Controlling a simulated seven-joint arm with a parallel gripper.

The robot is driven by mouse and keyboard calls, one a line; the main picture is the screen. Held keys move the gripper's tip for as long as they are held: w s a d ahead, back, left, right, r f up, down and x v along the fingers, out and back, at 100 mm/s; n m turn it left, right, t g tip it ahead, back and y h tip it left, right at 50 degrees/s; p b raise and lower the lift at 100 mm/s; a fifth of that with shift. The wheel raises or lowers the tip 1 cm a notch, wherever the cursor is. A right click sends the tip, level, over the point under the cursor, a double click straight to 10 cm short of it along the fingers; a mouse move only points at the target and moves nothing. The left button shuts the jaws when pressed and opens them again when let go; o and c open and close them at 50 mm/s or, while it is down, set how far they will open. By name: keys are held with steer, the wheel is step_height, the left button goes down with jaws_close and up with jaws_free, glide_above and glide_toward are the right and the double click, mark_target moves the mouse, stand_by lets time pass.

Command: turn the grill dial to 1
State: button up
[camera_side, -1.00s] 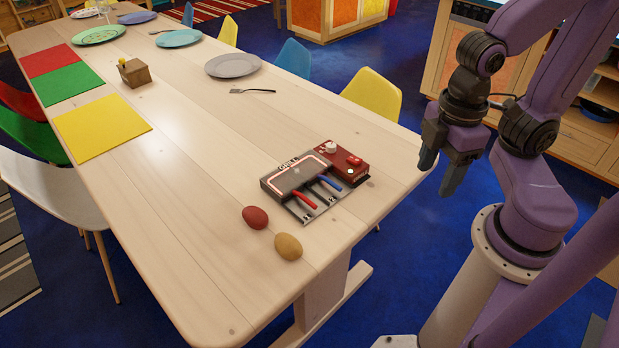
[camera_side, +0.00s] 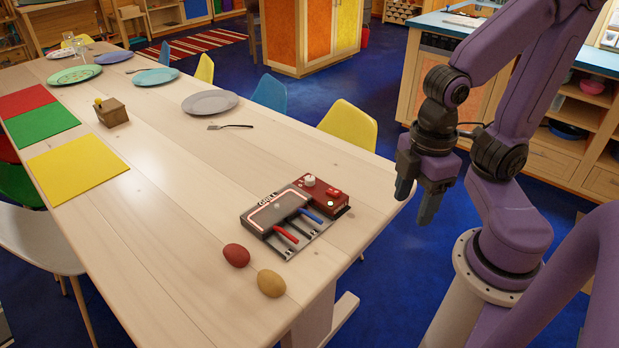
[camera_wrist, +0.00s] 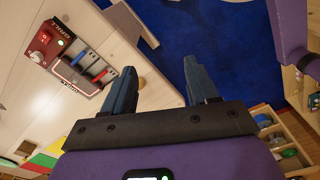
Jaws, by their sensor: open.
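The grill (camera_side: 285,215) stands on the near right part of the wooden table, with a dark lid and a red control box (camera_side: 335,207) at its back right. A white dial (camera_side: 309,180) sits on the box beside a red switch (camera_side: 333,191). Its number setting is too small to read. In the wrist view the control box is at the upper left, with the pale dial (camera_wrist: 36,57) small at its edge. My gripper (camera_side: 412,205) is open and empty, fingers pointing down, off the table's right edge and well apart from the grill. It also shows in the wrist view (camera_wrist: 160,90).
A red egg-shaped thing (camera_side: 236,255) and a tan one (camera_side: 271,283) lie in front of the grill. A fork (camera_side: 230,127), plates and a yellow mat (camera_side: 78,170) are farther back. A yellow chair (camera_side: 350,128) stands at the table's right edge.

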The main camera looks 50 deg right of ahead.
steer(key=w+a+m, duration=0.3)
steer(key=w+m, duration=0.4)
steer(key=w, duration=0.3)
steer(key=m, duration=2.1)
glide_above(310, 179)
step_height(310, 179, down, 8)
step_height(310, 179, down, 17)
steer(key=shift+w+r, duration=0.1)
steer(key=c, duration=1.1)
